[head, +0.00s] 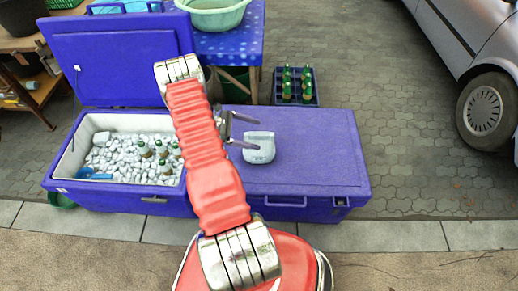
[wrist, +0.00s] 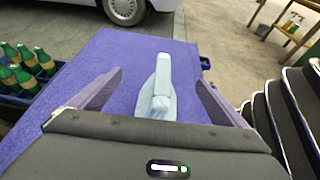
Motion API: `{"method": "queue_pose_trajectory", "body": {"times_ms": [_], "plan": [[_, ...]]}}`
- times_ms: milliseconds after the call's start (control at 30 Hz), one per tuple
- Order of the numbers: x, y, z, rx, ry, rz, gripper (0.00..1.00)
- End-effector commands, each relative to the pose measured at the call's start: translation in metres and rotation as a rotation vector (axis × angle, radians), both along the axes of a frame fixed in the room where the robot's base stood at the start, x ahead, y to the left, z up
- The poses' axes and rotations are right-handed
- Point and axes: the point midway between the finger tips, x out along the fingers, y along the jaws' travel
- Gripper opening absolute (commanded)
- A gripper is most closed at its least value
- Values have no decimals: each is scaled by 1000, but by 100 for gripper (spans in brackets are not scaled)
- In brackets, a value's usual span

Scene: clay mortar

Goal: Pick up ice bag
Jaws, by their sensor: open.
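The ice bag (head: 259,150) is a small pale blue-white bag on the closed right lid of the purple cooler (head: 310,160). In the wrist view the ice bag (wrist: 160,88) lies ahead of the palm, between the two spread fingers, with lid surface showing on its left. The fingers of the gripper (wrist: 159,77) look apart from the bag or nearly so; contact on the right side cannot be told.
The cooler's left lid (head: 115,65) stands open over loose ice with several bottles (head: 162,152) and a blue scoop (head: 90,174). A bottle crate (head: 295,98), a blue table (head: 235,45) with a green basin (head: 213,14), and a car (head: 478,50) stand behind. The right lid is otherwise clear.

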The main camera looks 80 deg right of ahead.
Motion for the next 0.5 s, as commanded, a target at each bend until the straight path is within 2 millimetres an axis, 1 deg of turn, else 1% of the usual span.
{"method": "queue_pose_trajectory", "body": {"times_ms": [33, 133, 500], "plan": [[-6, -1, -2, 1, 1, -1, 96], [-13, -3, -6, 0, 1, -2, 96], [-15, -3, -7, 0, 0, 0, 96]]}}
